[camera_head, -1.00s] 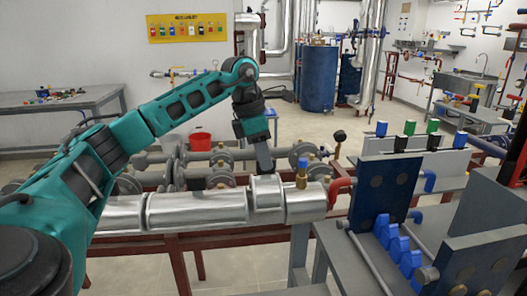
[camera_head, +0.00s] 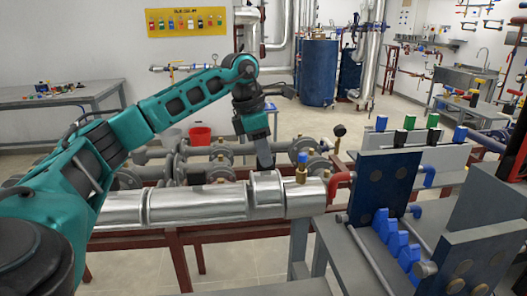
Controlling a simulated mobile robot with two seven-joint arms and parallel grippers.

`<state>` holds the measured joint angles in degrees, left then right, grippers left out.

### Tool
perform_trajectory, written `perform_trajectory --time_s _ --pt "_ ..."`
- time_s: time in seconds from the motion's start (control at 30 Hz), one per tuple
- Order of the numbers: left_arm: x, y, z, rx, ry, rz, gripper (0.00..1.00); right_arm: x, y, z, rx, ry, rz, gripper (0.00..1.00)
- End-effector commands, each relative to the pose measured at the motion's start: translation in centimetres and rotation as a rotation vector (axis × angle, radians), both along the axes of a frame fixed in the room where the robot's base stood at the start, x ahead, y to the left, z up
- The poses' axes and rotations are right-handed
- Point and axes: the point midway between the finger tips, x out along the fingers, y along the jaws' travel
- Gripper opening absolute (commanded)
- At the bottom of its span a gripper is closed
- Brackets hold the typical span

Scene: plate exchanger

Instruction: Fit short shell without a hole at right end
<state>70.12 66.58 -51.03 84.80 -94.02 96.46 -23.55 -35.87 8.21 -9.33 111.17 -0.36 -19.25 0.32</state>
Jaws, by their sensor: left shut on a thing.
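My left gripper (camera_head: 266,163) reaches down from above onto a short silver shell piece (camera_head: 267,186) and is shut on it. The short shell lies in line on the pipe, between a long silver shell (camera_head: 197,203) on the left and another silver shell (camera_head: 308,198) on the right. The short shell's top stands slightly higher than its neighbours. I cannot tell whether it rests fully on the pipe. A brass valve with a blue top (camera_head: 302,168) rises from the right-hand shell. The gripper's fingertips are partly hidden. My right gripper is not in view.
Flanged grey pipes (camera_head: 205,172) run behind the shells. A grey table (camera_head: 60,97) stands at the back left. Open floor lies behind.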

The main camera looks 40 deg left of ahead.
Motion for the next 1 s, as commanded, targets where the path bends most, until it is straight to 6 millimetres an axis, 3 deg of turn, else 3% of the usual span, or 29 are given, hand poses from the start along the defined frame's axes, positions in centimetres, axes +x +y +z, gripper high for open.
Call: perform_trajectory --time_s 1.0 --pt "0.0 0.0 -2.5 0.0 -0.001 0.0 0.0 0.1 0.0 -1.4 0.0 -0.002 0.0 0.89"
